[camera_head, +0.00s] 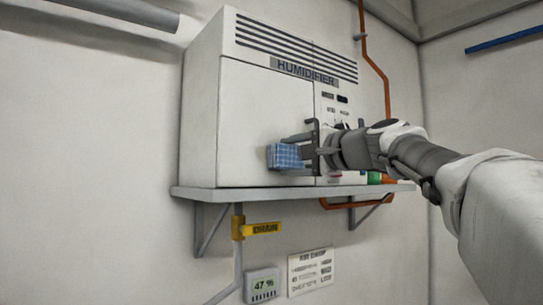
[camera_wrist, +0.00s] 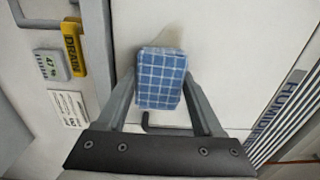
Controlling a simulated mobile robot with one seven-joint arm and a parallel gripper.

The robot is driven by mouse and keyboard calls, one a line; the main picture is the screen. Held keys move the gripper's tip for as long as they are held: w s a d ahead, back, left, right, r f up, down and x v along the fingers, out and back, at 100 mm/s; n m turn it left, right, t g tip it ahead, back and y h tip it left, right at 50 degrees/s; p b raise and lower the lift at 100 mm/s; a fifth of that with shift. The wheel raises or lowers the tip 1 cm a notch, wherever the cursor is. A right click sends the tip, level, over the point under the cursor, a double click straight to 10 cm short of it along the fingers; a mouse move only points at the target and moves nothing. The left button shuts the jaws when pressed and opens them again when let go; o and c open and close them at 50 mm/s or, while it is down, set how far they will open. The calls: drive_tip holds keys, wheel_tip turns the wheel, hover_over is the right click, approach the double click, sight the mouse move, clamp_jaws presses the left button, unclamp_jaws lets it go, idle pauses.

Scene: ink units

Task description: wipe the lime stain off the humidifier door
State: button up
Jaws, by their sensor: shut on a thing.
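The humidifier (camera_head: 262,115) is a white cabinet on a wall shelf, with a plain front door (camera_head: 255,120). The door also fills the middle of the wrist view (camera_wrist: 225,50). My gripper (camera_head: 287,148) is shut on a blue checked cloth (camera_head: 284,157) in front of the door's lower right part. In the wrist view the cloth (camera_wrist: 160,85) sits between both fingers. A faint beige patch (camera_wrist: 168,32), perhaps the lime stain, shows just beyond the cloth. The cloth covers part of that area. I cannot tell whether the cloth touches the door.
The shelf (camera_head: 225,194) runs under the cabinet. A yellow drain tag (camera_head: 263,228), a small meter (camera_head: 262,285) and a printed notice (camera_head: 311,271) are below it. An orange pipe (camera_head: 375,70) runs up the wall at right. A dark hooked bar (camera_wrist: 165,128) lies below the cloth.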

drive_tip(key=shift+w+d, duration=0.25)
drive_tip(key=shift+d, duration=0.05)
drive_tip(key=shift+s+a+b, duration=0.15)
drive_tip(key=shift+s+a, duration=0.5)
drive_tip(key=shift+a, duration=0.35)
drive_tip(key=shift+s+a+b, duration=0.2)
drive_tip(key=shift+s+a, duration=0.5)
drive_tip(key=shift+a, duration=0.3)
drive_tip(key=shift+s+a+b, duration=0.15)
drive_tip(key=shift+s+a, duration=0.5)
drive_tip(key=shift+a, duration=0.35)
drive_tip(key=shift+s+d+f+b, duration=0.1)
drive_tip(key=shift+s+d+b, duration=0.2)
drive_tip(key=shift+s+b, duration=0.1)
drive_tip(key=shift+b+v, duration=0.65)
drive_tip(key=shift+v, duration=1.85)
drive_tip(key=b+v, duration=0.1)
drive_tip(key=v, duration=0.2)
drive_tip(key=shift+w, duration=0.1)
